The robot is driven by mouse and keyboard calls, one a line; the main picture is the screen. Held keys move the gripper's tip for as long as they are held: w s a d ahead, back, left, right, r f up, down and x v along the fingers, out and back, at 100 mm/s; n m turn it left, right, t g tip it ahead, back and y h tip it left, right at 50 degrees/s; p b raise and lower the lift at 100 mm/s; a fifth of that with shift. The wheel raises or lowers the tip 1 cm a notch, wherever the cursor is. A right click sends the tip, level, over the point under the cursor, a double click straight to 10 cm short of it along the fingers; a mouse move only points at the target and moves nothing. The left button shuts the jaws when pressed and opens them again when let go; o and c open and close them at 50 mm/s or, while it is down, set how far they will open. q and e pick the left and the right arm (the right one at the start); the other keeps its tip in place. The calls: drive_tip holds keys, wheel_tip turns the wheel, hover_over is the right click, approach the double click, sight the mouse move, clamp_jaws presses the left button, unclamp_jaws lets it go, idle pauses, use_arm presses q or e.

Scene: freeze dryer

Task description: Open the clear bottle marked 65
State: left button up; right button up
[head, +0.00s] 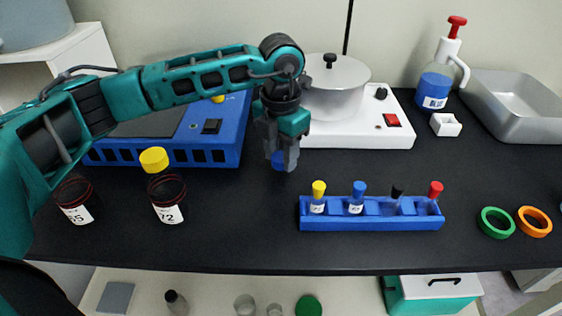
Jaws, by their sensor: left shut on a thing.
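The bottle marked 65 (78,212) stands at the left of the black bench, close beside my left arm. Its label is partly turned, so the first digit is hard to read. No cap shows on its red-lined rim. My left gripper (284,162) points down over the middle of the bench and is shut on a small blue cap (278,160), which is mostly hidden between the fingers. A similar bottle marked 72 (168,200) stands right of the first one. My right gripper is not in view.
A blue rack (372,223) with several small capped vials stands right of the gripper. Behind are a blue device (212,150), a white hotplate (360,133) with a pot, a pump bottle (436,88) and a metal tray (510,120). Green and orange rings (534,232) lie right.

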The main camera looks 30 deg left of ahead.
use_arm(q)
wheel_tip(320, 180, down, 2)
drive_tip(key=shift+f, duration=0.25)
drive_tip(key=shift+f, duration=0.15)
drive_tip(key=o, duration=1.2)
drive_tip(key=shift+c, duration=0.2)
